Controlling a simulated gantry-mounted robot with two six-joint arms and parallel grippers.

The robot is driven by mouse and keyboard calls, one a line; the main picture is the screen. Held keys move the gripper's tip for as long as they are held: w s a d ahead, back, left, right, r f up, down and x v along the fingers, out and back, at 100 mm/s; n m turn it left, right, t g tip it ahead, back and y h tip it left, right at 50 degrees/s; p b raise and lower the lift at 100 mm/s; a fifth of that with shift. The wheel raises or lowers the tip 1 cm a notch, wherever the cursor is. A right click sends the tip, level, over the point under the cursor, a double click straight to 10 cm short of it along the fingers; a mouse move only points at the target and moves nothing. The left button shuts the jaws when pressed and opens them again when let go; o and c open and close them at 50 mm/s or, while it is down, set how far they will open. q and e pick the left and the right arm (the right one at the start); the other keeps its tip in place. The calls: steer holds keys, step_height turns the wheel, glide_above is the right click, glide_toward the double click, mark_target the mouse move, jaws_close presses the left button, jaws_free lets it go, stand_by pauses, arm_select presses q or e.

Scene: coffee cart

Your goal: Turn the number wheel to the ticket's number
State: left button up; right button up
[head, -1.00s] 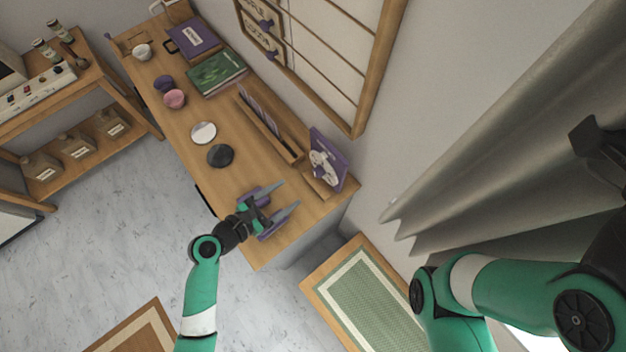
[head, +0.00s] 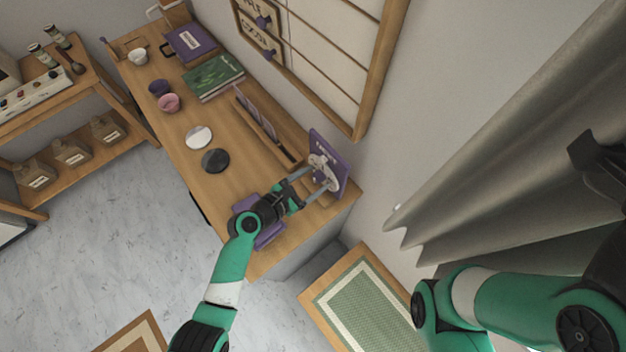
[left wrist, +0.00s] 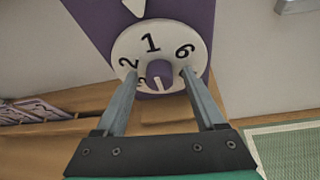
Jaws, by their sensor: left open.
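The white number wheel (head: 324,167) is mounted on an upright purple board (head: 335,152) at the counter's near right end. In the left wrist view the wheel (left wrist: 166,54) shows 1 near the top, 2 to its left and 6 to its right. A white pointer (left wrist: 134,6) sits above it, slightly left of the 1. My left gripper (left wrist: 158,75) is open, with its fingers on either side of the purple centre knob (left wrist: 160,72); contact cannot be told. A dark part, apparently my right gripper (head: 598,150), shows at the right edge. I cannot read a ticket number.
A wooden rack with purple-edged cards (head: 257,112) stands left of the board. A purple item (head: 268,236) lies under my left arm. Black (head: 215,161) and white (head: 199,137) discs, cups and books lie farther along the counter. A grey curtain (head: 480,160) hangs right.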

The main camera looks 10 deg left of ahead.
arm_select(q)
jaws_close()
stand_by(0.5)
steer(key=shift+s+d+m+t+y, duration=0.1)
steer(key=shift+m+t+y, duration=0.45)
steer(key=shift+m, duration=0.45)
steer(key=shift+f+m+t+y+b, duration=0.15)
steer(key=shift+m+t+y+b, duration=0.3)
steer(key=shift+m+t, duration=0.7)
steer(key=shift+m+g, duration=0.3)
steer(key=shift+m, duration=0.05)
jaws_free()
steer(key=shift+s, duration=0.1)
